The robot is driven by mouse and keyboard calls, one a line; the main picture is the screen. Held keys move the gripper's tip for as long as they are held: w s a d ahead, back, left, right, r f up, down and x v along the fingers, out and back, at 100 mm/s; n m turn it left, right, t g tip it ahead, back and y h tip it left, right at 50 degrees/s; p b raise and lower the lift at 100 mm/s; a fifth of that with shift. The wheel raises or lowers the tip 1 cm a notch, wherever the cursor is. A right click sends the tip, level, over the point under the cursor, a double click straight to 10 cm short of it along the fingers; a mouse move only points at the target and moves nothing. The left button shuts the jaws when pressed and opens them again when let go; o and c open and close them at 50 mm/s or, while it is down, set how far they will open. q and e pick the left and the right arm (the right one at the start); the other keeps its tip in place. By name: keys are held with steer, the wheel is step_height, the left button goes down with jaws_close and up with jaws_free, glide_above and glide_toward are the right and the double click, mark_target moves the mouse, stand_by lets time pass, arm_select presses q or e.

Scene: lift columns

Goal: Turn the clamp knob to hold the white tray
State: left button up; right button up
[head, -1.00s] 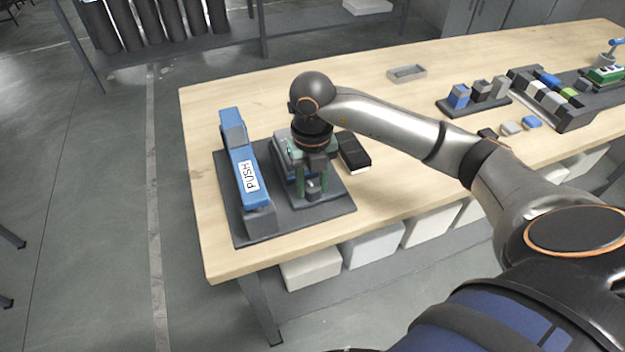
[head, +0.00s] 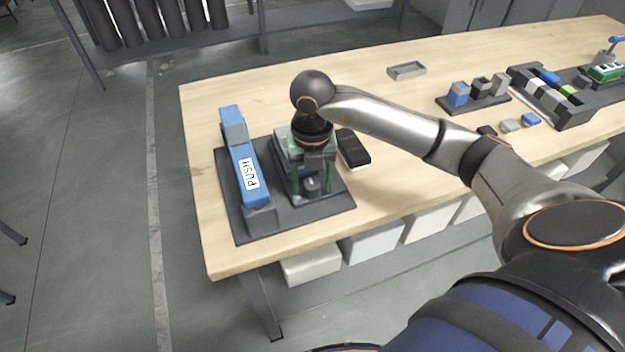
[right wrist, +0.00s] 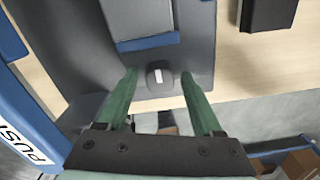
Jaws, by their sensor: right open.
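The clamp knob (right wrist: 158,76) is a small dark block with a white mark; it also shows in the head view (head: 311,184) on the dark base plate (head: 325,203). My right gripper (right wrist: 160,73) has green fingers and is open. It points down, with one fingertip on each side of the knob; I cannot tell whether they touch it. The pale tray (right wrist: 138,16), with a blue edge piece at its near end, lies just beyond the knob. In the head view my gripper and wrist (head: 312,168) hide most of the tray. My left gripper is not in view.
A blue bar marked PUSH (head: 243,165) stands left of my gripper on the same plate. A black box (head: 352,147) lies close on the right. Bins and small blocks (head: 545,95) sit at the far right.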

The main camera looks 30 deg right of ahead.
steer(key=shift+r, duration=0.15)
step_height(320, 180, up, 7)
steer(key=p, duration=0.5)
steer(key=shift+s+f, duration=0.1)
steer(key=shift+f, duration=0.1)
stand_by(1.1)
